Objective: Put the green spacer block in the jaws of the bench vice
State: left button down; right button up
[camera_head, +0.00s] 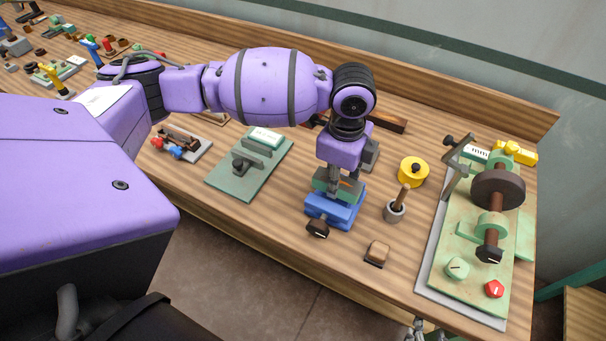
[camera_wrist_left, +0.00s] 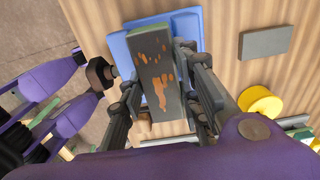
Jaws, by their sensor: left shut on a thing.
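The green spacer block (camera_wrist_left: 152,72), dark grey-green with orange worn patches, is between the fingers of my left gripper (camera_head: 337,182). The left wrist view shows a finger on each side of the block (camera_wrist_left: 172,100), shut on it. The blue bench vice (camera_head: 334,213) with its dark handle knob (camera_head: 317,229) is directly under the gripper. It also shows behind the block in the left wrist view (camera_wrist_left: 118,48). The block is over or at the jaws; the gripper hides whether it sits between them. Part of my right gripper (camera_head: 419,331) shows at the bottom edge; its opening is unclear.
Right of the vice are a yellow cylinder (camera_head: 413,173), a grey cup with a wooden handle (camera_head: 396,209) and a small brown-topped switch (camera_head: 377,252). A green fixture with a shaft and drum (camera_head: 498,188) stands far right. A green plate (camera_head: 235,181) lies left.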

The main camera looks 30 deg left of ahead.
pick_arm(q)
jog(key=shift+w+r, duration=0.1)
jog(key=shift+r, duration=0.05)
pick_arm(e)
jog(key=shift+s, duration=0.1)
jog(key=shift+s+d+f, duration=0.1)
jog(key=shift+s+f, duration=0.05)
jog(key=shift+s, duration=0.2)
pick_arm(q)
jog(key=shift+f, duration=0.75)
pick_arm(e)
jog(key=shift+w, duration=0.35)
pick_arm(q)
jog(key=c, duration=1.2)
grip_release()
jog(key=shift+f, duration=0.1)
notch_tip(320, 180, up, 12)
pick_arm(e)
jog(key=shift+s, duration=0.2)
